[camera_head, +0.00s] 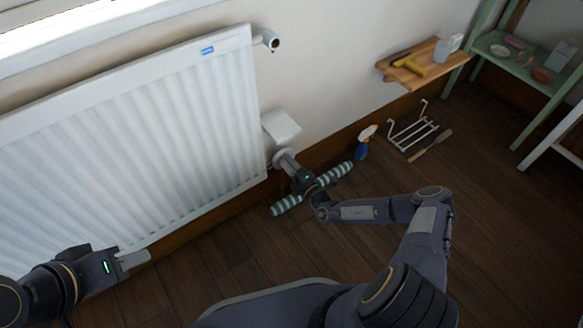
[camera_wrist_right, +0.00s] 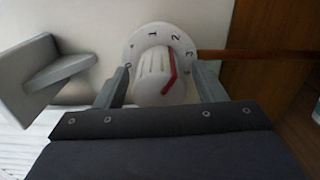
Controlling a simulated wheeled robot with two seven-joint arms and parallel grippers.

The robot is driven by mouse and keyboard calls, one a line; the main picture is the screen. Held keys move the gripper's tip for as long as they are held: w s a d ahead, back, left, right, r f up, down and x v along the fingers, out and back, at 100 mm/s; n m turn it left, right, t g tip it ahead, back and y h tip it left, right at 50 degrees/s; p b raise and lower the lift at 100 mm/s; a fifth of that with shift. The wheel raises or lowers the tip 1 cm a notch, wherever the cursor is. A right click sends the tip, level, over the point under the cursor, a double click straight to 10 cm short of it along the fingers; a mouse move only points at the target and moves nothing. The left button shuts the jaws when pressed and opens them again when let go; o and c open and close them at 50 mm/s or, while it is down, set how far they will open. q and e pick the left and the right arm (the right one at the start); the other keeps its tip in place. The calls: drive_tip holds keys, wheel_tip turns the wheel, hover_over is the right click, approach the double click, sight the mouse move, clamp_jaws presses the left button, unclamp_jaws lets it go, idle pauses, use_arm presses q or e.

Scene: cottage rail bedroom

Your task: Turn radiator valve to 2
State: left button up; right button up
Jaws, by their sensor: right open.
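The radiator valve knob (camera_wrist_right: 153,72) is white with a red pointer stripe on its right side. Its round dial (camera_wrist_right: 142,37) carries numbers from 0 at left to higher ones at right; the stripe's upper end lies near the 2, but the exact setting is hard to tell. My right gripper (camera_wrist_right: 158,85) is open, with one finger on each side of the knob; contact is unclear. In the head view, my right gripper (camera_head: 284,160) is at the valve by the radiator's (camera_head: 130,130) lower right corner. My left gripper (camera_head: 133,259) is away from the valve, at lower left; its jaw gap is unclear.
A white box-like piece (camera_head: 282,126) is just above the valve. A striped roll (camera_head: 290,205) lies on the floor under my right wrist. A blue spray bottle (camera_head: 363,145), a white rack (camera_head: 412,132) and a wooden shelf (camera_head: 400,72) are to the right. Floor at lower right is clear.

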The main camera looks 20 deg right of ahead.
drive_tip(key=p+v, duration=0.2)
drive_tip(key=v, duration=0.5)
drive_tip(key=shift+s+d, duration=0.15)
drive_tip(key=shift+s, duration=0.2)
drive_tip(key=shift+r, duration=0.15)
drive_tip(key=s+a+r+n+g+y, duration=0.2)
drive_tip(key=r+n+g+y, duration=0.15)
drive_tip(key=r+n, duration=0.5)
drive_tip(key=s+a+r+n+g+y, duration=0.1)
drive_tip(key=s+r+n+g+y, duration=0.15)
drive_tip(key=r+n+g, duration=0.45)
drive_tip(key=s+a+r+n+g+y, duration=0.2)
drive_tip(key=s+r+n, duration=0.1)
drive_tip(key=r+n, duration=0.8)
drive_tip(key=s+d+r+n+h, duration=0.2)
drive_tip(key=s+r+n+h, duration=0.15)
drive_tip(key=s+n, duration=0.35)
drive_tip(key=s+d+r+n+t+h, duration=0.1)
drive_tip(key=s+d+r+n+h, duration=0.2)
drive_tip(key=s+n, duration=0.4)
drive_tip(key=s+d+r+n+h, duration=0.1)
drive_tip(key=s+r+n+h, duration=0.35)
drive_tip(key=s+n, duration=0.25)
wheel_tip(320, 180, up, 33)
drive_tip(key=p, duration=3.3)
drive_tip(key=shift+s+y, duration=0.2)
drive_tip(key=shift+y, duration=0.1)
